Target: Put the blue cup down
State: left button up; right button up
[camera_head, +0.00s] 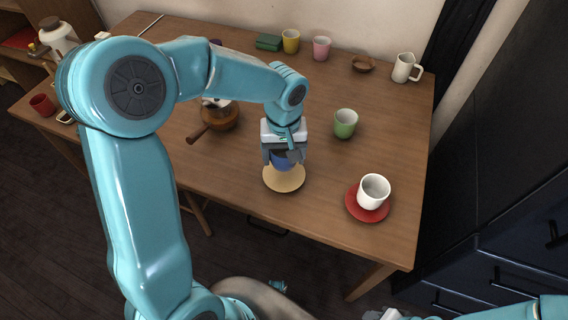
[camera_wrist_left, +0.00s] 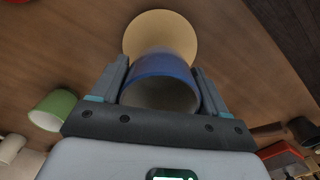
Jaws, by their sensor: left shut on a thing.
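The blue cup (camera_head: 283,161) is between the fingers of my left gripper (camera_head: 283,157), which is shut on it. In the left wrist view the blue cup (camera_wrist_left: 162,80) sits between both fingers, its open mouth facing the camera. A round pale yellow saucer (camera_head: 284,181) lies on the wooden table under the cup; it also shows beyond the cup in the left wrist view (camera_wrist_left: 160,32). I cannot tell whether the cup touches the saucer. Part of my right gripper (camera_head: 385,314) shows at the bottom edge, its fingers not clear.
A green cup (camera_head: 345,123) stands right of the gripper. A white cup (camera_head: 374,191) stands on a red saucer (camera_head: 366,207) near the right edge. A brown pot (camera_head: 219,115) with a handle is to the left. Yellow and pink cups, a bowl and a white jug line the back.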

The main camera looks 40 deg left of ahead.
aim_at(284, 163)
pick_arm(q)
notch_tip(284, 163, down, 4)
jog(key=shift+r, duration=0.25)
jog(key=shift+f+b, duration=0.2)
jog(key=shift+b, duration=0.15)
jog(key=o, duration=1.1)
jog(key=shift+r+p, duration=0.35)
notch_tip(284, 163, up, 12)
jog(key=shift+f+p, duration=0.15)
jog(key=shift+p, duration=0.6)
jog(key=shift+s, duration=0.2)
